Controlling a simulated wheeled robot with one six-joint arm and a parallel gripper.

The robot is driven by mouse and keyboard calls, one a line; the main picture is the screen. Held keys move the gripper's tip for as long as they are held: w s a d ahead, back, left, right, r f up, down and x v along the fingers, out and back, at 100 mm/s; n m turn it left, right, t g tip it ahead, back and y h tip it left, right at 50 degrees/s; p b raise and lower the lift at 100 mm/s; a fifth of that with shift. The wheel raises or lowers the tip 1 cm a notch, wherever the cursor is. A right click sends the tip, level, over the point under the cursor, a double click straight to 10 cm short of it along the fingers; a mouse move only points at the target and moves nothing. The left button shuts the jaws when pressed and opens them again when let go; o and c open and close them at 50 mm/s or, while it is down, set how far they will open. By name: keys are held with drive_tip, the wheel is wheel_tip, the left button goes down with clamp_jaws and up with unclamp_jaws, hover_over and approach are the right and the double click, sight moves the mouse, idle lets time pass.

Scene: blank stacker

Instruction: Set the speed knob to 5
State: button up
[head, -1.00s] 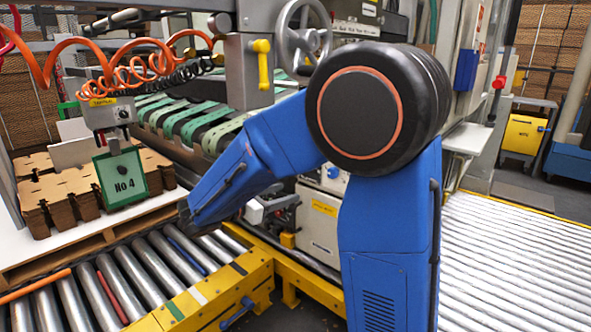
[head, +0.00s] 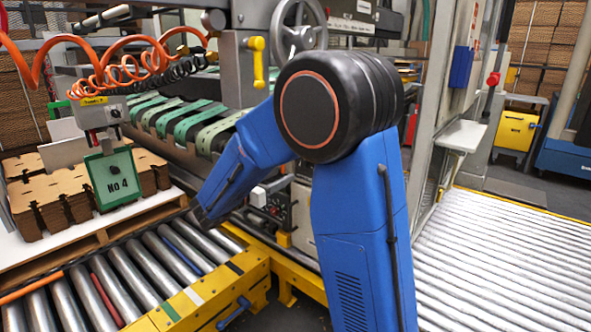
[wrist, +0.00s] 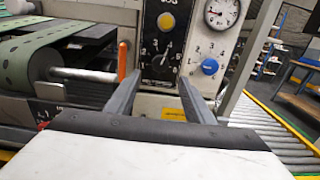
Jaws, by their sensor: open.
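My gripper (wrist: 160,77) is open and empty in the wrist view. Its two dark fingers point at a control panel (wrist: 190,48). Between and beyond the fingertips is a dark dial (wrist: 160,60) with a pale pointer and numbers around it. A round blue knob (wrist: 210,67) with a printed scale sits to its right, beyond the right fingertip. No label clearly tells me which is the speed knob, and I cannot read either setting surely. The fingers look apart from both. In the head view my arm hides much of the panel and the gripper's tips.
A yellow knob (wrist: 166,22) and a gauge (wrist: 222,12) are higher on the panel. A belt roller (wrist: 50,62) lies left, and a roller conveyor (wrist: 275,118) right. A yellow-edged conveyor (head: 140,275) and orange coiled hose (head: 100,50) lie left in the head view.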

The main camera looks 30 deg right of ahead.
sight(299, 166)
drive_tip(key=x, duration=0.8)
drive_tip(key=shift+w+d, duration=0.15)
drive_tip(key=shift+d, duration=0.15)
drive_tip(key=shift+c, duration=0.2)
drive_tip(key=c, duration=1)
